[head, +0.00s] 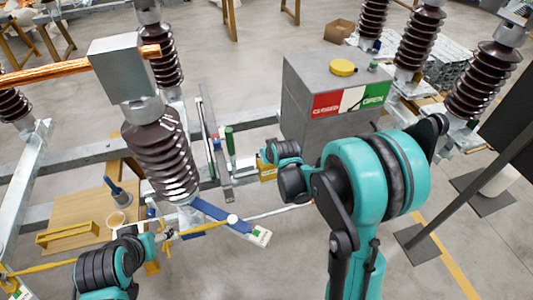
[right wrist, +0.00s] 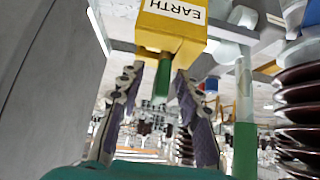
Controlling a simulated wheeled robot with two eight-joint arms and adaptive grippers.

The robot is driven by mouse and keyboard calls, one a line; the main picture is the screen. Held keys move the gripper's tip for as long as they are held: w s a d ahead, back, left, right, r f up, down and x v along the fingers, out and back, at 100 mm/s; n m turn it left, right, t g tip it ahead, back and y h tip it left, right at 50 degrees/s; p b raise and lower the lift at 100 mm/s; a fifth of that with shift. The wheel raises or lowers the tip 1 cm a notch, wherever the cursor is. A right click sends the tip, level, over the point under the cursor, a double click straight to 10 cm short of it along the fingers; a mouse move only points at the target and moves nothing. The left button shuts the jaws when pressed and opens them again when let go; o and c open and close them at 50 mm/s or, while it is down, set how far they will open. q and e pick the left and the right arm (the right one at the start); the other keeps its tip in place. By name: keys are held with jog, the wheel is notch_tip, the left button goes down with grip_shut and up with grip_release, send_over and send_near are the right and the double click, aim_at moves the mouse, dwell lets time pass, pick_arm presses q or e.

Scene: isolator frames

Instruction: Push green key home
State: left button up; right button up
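In the right wrist view a green key (right wrist: 163,80) juts from the underside of a yellow block marked EARTH (right wrist: 174,28). My right gripper (right wrist: 158,82) has its two fingers apart, one on each side of the key; a gap shows on the left, and I cannot tell whether the right finger touches it. In the head view my right gripper (head: 268,154) is beside the yellow block (head: 268,173), and the key is hidden there. My left gripper (head: 163,238) is at the lower left near a yellow rod; its fingers are too small to read.
A grey cabinet (head: 308,98) with a red and green sign stands behind my right gripper. A brown ribbed insulator (head: 160,155) and a green upright bar (head: 230,142) stand to its left. A blue bar (head: 222,215) lies below. A wooden board (head: 80,205) is at the left.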

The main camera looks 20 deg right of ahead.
jog(key=v, duration=1.2)
dwell(0.5)
jog(key=s+a+f+b, duration=0.1)
jog(key=s+f+b, duration=0.4)
jog(key=s, duration=0.4)
jog(key=s+a+f+g+b, duration=0.1)
jog(key=s+f+b, duration=0.3)
jog(key=s+b, duration=0.2)
jog(key=s, duration=0.2)
jog(key=shift+s+f, duration=0.35)
jog(key=shift+s, duration=0.05)
jog(key=shift+a, duration=0.1)
